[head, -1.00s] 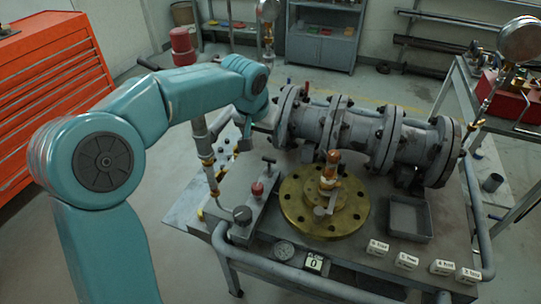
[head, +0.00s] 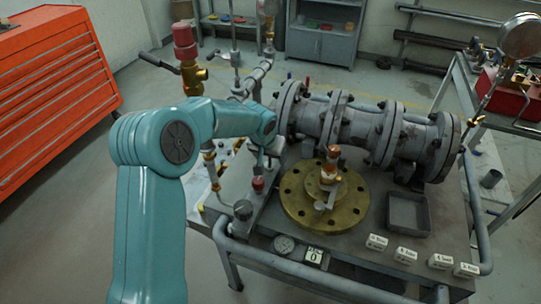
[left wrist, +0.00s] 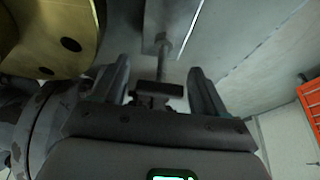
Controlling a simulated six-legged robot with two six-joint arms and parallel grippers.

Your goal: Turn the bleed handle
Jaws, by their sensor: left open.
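A dark T-shaped handle (left wrist: 158,90), which I take for the bleed handle, shows in the left wrist view on a thin stem from a grey block (left wrist: 168,18). My left gripper (left wrist: 160,68) is open, with one finger on each side of the handle's crossbar and clear space to both fingers. In the head view my left gripper (head: 266,158) points down over the grey manifold block (head: 238,188), and the arm and gripper hide the T-handle there. A red knob (head: 258,184) stands on the block just below the gripper. My right gripper is not in view.
A round brass flange (head: 298,212) with an orange-topped fitting (head: 331,165) stands right of the block. A grey flanged pipe (head: 365,130) runs behind.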

